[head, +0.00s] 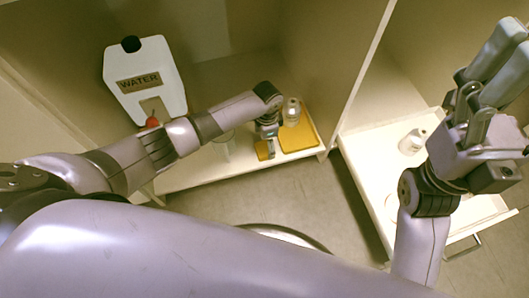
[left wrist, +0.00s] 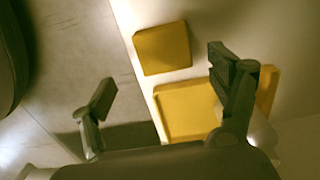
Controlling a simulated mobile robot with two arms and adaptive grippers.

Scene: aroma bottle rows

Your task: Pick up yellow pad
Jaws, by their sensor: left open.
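A small square yellow pad (head: 263,151) lies flat on the white shelf near its front edge; it also shows in the left wrist view (left wrist: 162,48). My left gripper (head: 268,131) is just above the shelf beside the pad. In the left wrist view my left gripper (left wrist: 167,80) is open with nothing held, and the pad lies beyond the gap between its fingers. A larger yellow tray (head: 300,141) is to the right of the pad and partly behind a finger in the wrist view (left wrist: 180,118). My right gripper (head: 492,80) is raised at the far right; its jaw state is unclear.
A clear bottle (head: 291,111) stands on the yellow tray. A clear glass (head: 222,146) stands left on the shelf. A white WATER container (head: 146,98) is behind my left forearm. A partition (head: 357,75) separates the right compartment, where a white jar (head: 412,142) stands.

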